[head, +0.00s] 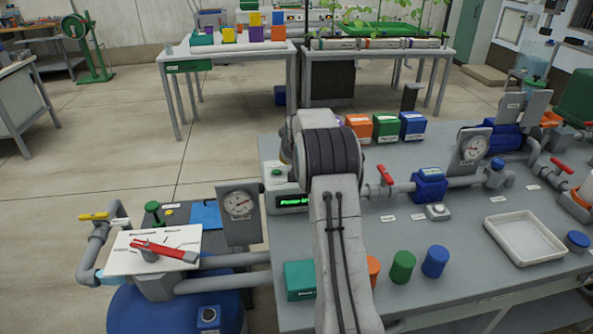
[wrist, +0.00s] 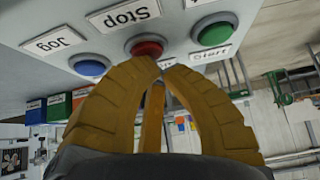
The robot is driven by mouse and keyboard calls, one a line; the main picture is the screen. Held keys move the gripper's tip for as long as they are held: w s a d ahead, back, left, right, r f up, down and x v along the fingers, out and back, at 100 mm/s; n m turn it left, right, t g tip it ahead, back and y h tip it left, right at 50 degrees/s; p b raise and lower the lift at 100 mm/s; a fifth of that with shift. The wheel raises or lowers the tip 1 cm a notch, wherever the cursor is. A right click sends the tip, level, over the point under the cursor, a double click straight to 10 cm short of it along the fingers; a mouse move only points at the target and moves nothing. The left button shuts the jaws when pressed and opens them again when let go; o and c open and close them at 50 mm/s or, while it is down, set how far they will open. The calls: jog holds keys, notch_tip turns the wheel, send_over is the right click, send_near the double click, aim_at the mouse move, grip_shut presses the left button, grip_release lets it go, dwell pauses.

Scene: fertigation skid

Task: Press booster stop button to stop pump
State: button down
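In the wrist view, which looks upside down, a red button (wrist: 147,47) sits on a pale grey panel (wrist: 90,15) beside a label reading "Stop" (wrist: 127,16). A blue button (wrist: 89,66) by a "Jog" label is to its left. A green button (wrist: 214,31) by a "Start" label is to its right. My gripper (wrist: 161,63) has yellow-brown fingers with tips drawn together, empty, right at the red button's lower edge. I cannot tell if they touch it. In the head view my arm hides the gripper and the red button.
In the head view, a box with a green-lit display (head: 292,201) is partly behind my arm. A gauge (head: 239,206), a red lever (head: 165,251), colored boxes (head: 386,129) and a white tray (head: 525,238) stand around. Open floor lies at the left.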

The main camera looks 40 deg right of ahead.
jog(key=shift+f, duration=0.3)
dwell(0.4)
jog(key=shift+r, duration=0.2)
jog(key=shift+r+p, duration=0.4)
jog(key=shift+r, duration=0.25)
jog(key=shift+r+p, duration=1.9)
jog(key=shift+r, duration=0.6)
